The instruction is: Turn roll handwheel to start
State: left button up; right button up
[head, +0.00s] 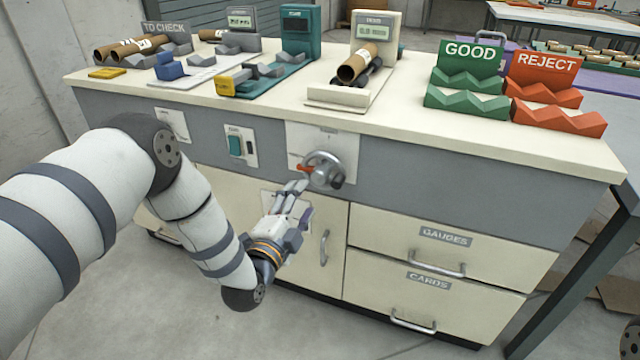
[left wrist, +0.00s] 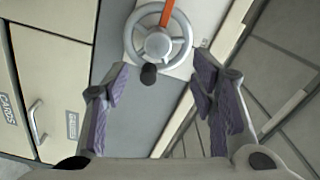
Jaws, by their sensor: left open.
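The roll handwheel (head: 323,168) is a grey metal wheel on a pale plate on the bench's front panel. A dark knob (head: 337,181) sits at its lower right, and an orange-red pointer (head: 305,168) shows at its left. My left gripper (head: 293,190) is open just below and left of the wheel. In the left wrist view the wheel (left wrist: 157,40) lies beyond the open fingers (left wrist: 161,78), with its knob (left wrist: 148,74) between the fingertips. Nothing is held, and I cannot tell that anything touches. My right gripper is not in view.
A teal switch (head: 237,146) is left of the wheel on the panel. A cabinet door handle (head: 324,248) and the drawers marked GAUGES (head: 445,237) and CARDS (head: 429,281) are below. Gauges, cardboard tubes and the GOOD (head: 468,88) and REJECT (head: 552,92) racks stand on top.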

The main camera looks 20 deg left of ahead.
aim_at(318, 179)
pick_arm(q)
jog(key=w, duration=0.3)
jog(key=w+b, duration=0.1)
jog(key=w, duration=0.4)
jog(key=shift+w+d+f+b, duration=0.15)
jog(key=shift+w+f+b, duration=0.1)
jog(key=shift+w+b, duration=0.1)
jog(key=shift+w+r, duration=0.1)
jog(key=shift+w, duration=0.15)
jog(key=c, duration=1.1)
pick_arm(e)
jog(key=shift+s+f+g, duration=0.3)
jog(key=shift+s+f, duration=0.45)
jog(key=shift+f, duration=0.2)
